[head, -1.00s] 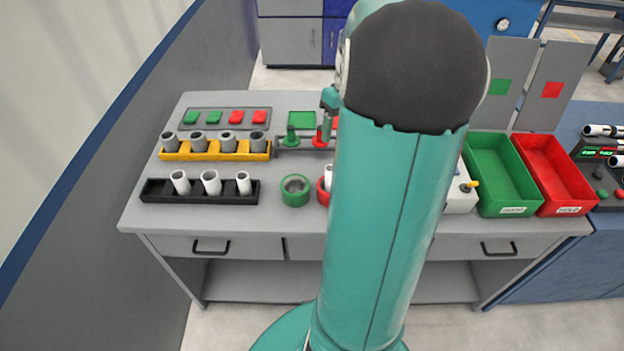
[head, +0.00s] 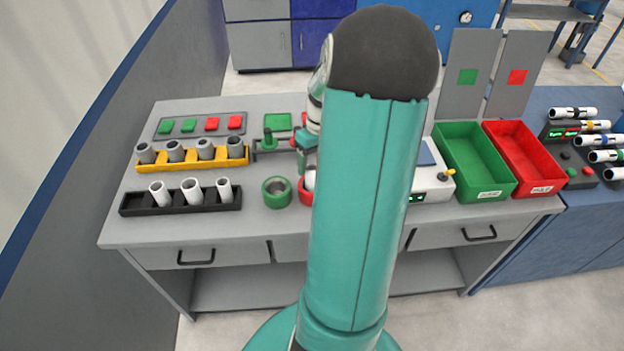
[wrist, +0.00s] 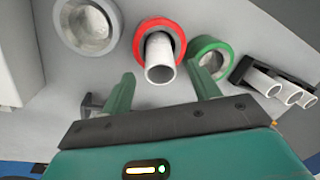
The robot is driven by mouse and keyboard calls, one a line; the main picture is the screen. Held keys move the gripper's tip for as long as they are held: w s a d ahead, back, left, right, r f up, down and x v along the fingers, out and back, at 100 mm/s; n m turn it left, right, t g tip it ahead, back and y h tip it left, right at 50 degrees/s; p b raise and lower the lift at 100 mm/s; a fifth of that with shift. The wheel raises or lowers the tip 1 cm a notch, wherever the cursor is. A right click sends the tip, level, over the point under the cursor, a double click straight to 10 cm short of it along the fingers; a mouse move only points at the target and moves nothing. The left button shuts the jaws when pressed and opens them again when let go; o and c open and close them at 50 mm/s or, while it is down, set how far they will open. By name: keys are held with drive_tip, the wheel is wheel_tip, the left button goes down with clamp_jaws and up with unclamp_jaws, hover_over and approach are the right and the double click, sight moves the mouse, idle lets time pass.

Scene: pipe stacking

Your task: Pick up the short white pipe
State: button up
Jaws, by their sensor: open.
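A short white pipe (wrist: 160,62) stands in a red ring (wrist: 178,30) in the wrist view. In the head view its top (head: 310,180) and the red ring (head: 304,192) show partly beside my arm, which hides the rest. My gripper (wrist: 163,84) is open and empty, with one finger on each side of the pipe's near end in the wrist view. Whether the fingers are level with the pipe cannot be told. More white pipes (head: 192,190) stand in a black rack (head: 136,204) at the front left.
A green ring (head: 277,192) sits left of the red ring. A yellow rack (head: 200,163) with grey pipes is behind the black rack. A white box with a joystick (head: 432,184), a green bin (head: 472,162) and a red bin (head: 526,160) stand to the right.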

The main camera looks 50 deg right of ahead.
sight(313, 168)
drive_tip(key=f, duration=0.3)
drive_tip(key=shift+a+f, duration=0.15)
drive_tip(key=shift+a, duration=0.05)
drive_tip(key=c, duration=1.1)
